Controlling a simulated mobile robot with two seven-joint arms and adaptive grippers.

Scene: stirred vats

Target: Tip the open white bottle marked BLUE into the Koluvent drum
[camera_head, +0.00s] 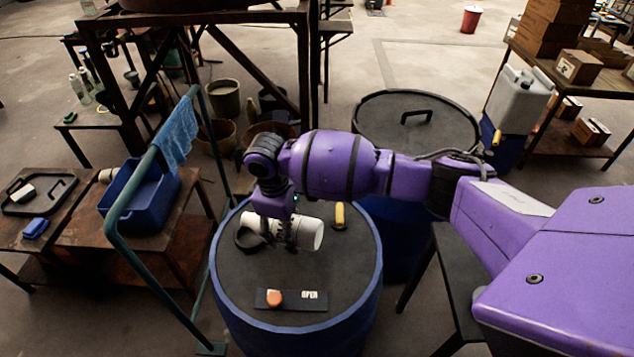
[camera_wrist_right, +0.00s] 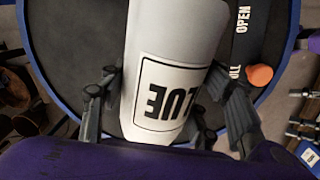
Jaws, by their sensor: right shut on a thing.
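The white bottle (camera_head: 312,236) marked BLUE lies nearly level in my right gripper (camera_head: 289,238), over the top of a blue-rimmed drum (camera_head: 345,265). In the right wrist view the bottle (camera_wrist_right: 175,45) is between the two sets of fingers, with "LUE" readable upside down. Its mouth is not clearly visible. A black ring (camera_head: 248,239) shows by its left end; I cannot tell whether it is an opening in the drum top. A plate with an orange knob (camera_head: 274,298) and the word OPEN sits on the drum top. No Koluvent label is readable. My left gripper is not in view.
A yellow piece (camera_head: 340,215) stands on the drum top. Another drum with a black-handled lid (camera_head: 415,122) is behind. A teal rail (camera_head: 150,250) with a blue cloth (camera_head: 179,135) stands left, beside a blue bin (camera_head: 140,205) on a table.

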